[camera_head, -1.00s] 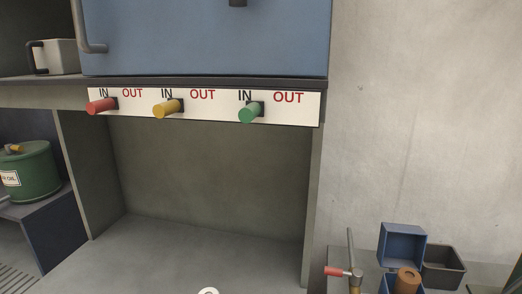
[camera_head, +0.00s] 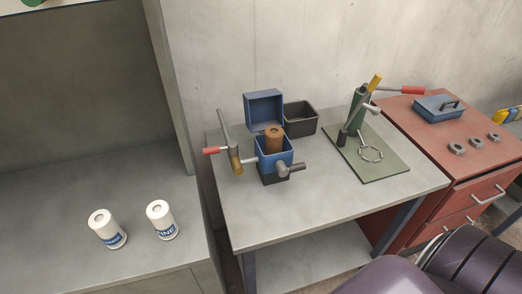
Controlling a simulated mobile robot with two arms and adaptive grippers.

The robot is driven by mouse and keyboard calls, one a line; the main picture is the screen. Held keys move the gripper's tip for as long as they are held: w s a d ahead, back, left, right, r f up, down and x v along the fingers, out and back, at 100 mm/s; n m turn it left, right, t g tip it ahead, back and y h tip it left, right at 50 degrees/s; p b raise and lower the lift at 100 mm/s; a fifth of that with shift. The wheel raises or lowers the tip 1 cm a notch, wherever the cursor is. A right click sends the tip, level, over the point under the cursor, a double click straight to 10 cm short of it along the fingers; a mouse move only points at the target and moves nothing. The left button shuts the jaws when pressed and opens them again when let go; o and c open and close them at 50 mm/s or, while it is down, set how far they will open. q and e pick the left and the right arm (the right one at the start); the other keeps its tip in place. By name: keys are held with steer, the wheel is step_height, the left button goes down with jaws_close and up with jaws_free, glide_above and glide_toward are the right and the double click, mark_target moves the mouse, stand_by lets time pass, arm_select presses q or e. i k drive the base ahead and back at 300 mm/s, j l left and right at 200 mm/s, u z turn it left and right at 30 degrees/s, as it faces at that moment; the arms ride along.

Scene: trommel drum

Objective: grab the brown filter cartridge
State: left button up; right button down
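The brown filter cartridge (camera_head: 274,134) stands upright in a small blue open box-shaped housing (camera_head: 268,158) on the grey table. Its upper part shows above the rim; its lower part is hidden inside. The housing's blue lid (camera_head: 264,109) is open and stands up at the back. Neither of my grippers is in view.
A pipe with a red-handled valve (camera_head: 211,150) stands left of the housing. A dark empty bin (camera_head: 300,118) sits behind it. A green tool stand (camera_head: 357,112) is to the right. The table front (camera_head: 300,215) is clear.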

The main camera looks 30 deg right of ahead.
mark_target(273, 135)
steer(key=j+z, duration=0.15)
steer(key=j, duration=0.3)
steer(key=k+j+z, duration=0.15)
steer(key=j, duration=0.3)
steer(key=j+z, duration=0.15)
steer(key=j, duration=0.35)
steer(key=k+j+z, duration=0.15)
steer(key=j, duration=0.3)
steer(key=i, duration=0.05)
